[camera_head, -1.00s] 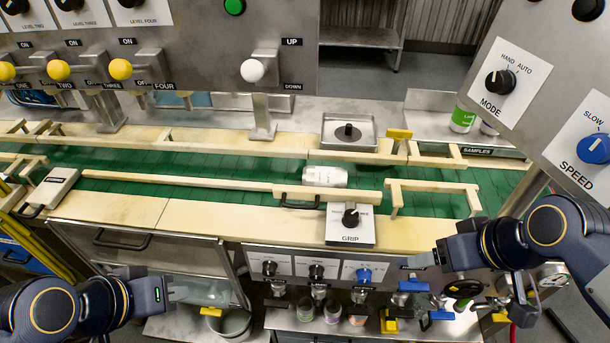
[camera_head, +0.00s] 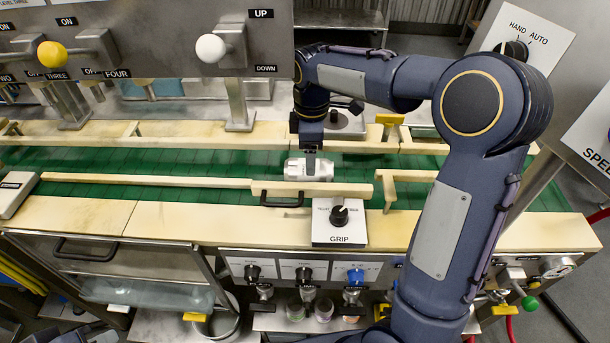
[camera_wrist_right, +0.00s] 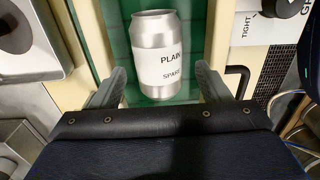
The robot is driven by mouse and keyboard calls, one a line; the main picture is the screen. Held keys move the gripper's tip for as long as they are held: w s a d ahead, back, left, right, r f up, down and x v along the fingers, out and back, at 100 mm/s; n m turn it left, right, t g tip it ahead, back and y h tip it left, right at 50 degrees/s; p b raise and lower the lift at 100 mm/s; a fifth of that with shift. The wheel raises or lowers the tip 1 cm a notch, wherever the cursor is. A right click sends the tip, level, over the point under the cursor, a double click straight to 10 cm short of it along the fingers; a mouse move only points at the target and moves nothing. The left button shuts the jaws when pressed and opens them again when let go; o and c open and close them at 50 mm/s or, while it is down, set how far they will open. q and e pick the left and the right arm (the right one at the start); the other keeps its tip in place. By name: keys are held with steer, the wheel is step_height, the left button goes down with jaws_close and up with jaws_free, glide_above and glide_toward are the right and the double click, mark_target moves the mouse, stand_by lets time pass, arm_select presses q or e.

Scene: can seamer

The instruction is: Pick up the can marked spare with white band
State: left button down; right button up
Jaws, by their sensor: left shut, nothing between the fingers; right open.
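The silver can with a white band (camera_head: 318,170) lies on its side on the green belt. In the right wrist view the can (camera_wrist_right: 158,62) reads "PLAIN" and, partly, "SPARE". My right gripper (camera_wrist_right: 162,78) is open, with one finger on each side of the can's lower end and visible gaps between. In the head view my right gripper (camera_head: 310,158) comes down from above onto the can, partly covering it. My left gripper (camera_head: 100,337) is shut and empty at the bottom left edge, mostly out of the picture.
Cream guide rails (camera_head: 150,181) run along both sides of the belt. A black handle (camera_head: 282,198) and the GRIP knob panel (camera_head: 339,222) stand on the near side. The lever panel (camera_head: 150,45) overhangs at the upper left. The belt left of the can is clear.

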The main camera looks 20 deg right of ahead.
step_height(320, 180, down, 6)
steer(key=b, duration=0.4)
steer(key=shift+w+d+r+b, duration=0.1)
steer(key=shift+r+b, duration=0.15)
steer(key=shift+b, duration=0.15)
steer(key=shift+r, duration=0.1)
steer(key=c, duration=0.7)
steer(key=shift+r, duration=0.15)
